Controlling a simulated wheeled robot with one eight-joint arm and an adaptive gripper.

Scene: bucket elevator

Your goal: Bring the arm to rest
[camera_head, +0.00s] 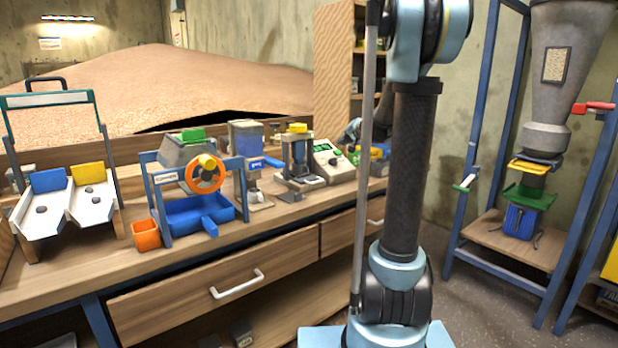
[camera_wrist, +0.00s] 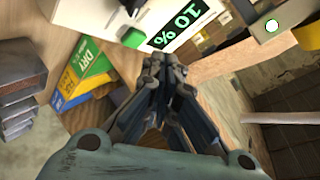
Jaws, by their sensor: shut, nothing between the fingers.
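My arm rises upright in the middle right of the head view and runs out of the top of the picture. My gripper (camera_wrist: 165,72) is shut and empty in the wrist view, with its fingers together. It is beside a white meter with a green digital display (camera_wrist: 176,30) and a green button. A green, yellow and blue box marked DRY (camera_wrist: 82,78) lies to its left. In the head view part of a grey-blue form, likely my gripper, shows just left of my arm above the meter (camera_head: 328,160); the rest is hidden.
The wooden bench (camera_head: 275,222) holds a blue sieve frame with an orange wheel (camera_head: 205,174), white chutes (camera_head: 92,200) and a small press (camera_head: 298,160). A blue frame with a grey hopper (camera_head: 560,70) stands at right. Bare floor (camera_head: 480,310) lies between.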

